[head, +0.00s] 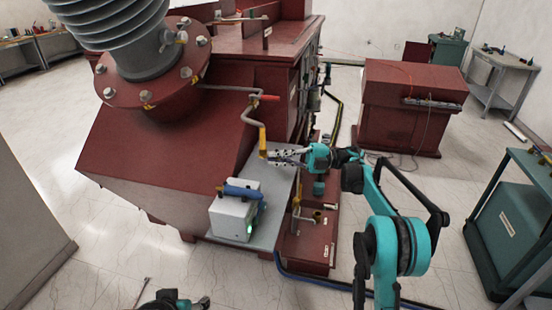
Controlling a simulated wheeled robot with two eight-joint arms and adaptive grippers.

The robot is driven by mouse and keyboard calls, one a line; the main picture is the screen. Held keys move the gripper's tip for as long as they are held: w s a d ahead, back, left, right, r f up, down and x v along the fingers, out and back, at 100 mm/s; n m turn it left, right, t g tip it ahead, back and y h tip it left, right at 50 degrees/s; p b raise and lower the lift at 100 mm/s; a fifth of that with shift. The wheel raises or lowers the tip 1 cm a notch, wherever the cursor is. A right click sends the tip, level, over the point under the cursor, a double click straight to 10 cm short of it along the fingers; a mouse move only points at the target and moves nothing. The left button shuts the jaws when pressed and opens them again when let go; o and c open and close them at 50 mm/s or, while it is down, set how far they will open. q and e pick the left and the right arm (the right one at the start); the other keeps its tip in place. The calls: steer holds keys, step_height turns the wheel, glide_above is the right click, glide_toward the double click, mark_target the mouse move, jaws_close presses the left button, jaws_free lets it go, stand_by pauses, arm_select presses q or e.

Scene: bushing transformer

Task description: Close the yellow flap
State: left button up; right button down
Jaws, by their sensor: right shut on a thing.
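A yellow flap (263,138) hangs at the lower end of a thin bent pipe on the side of the dark red transformer (165,150). My right gripper (270,156) reaches in from the right and is shut at the flap's lower end. The fingertips are small here and hide part of the contact. Part of my left arm shows at the bottom edge, far from the flap, and its fingers cannot be made out clearly.
A white box (230,218) with a blue handle stands on a grey plate (272,190) below the flap. A red-handled valve (269,98) is on the pipe above. A dark red cabinet (405,100) stands behind. A green cart (510,220) is at the right.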

arm_select(q)
steer(key=shift+r, duration=0.35)
arm_select(e)
steer(key=shift+w+r+n+g, duration=0.1)
steer(key=shift+w+n+g, duration=0.3)
steer(key=shift+g, duration=0.5)
arm_select(q)
steer(key=shift+p, duration=0.3)
arm_select(e)
steer(key=shift+s, duration=0.1)
steer(key=c, duration=1.6)
jaws_free()
steer(key=shift+c, duration=0.2)
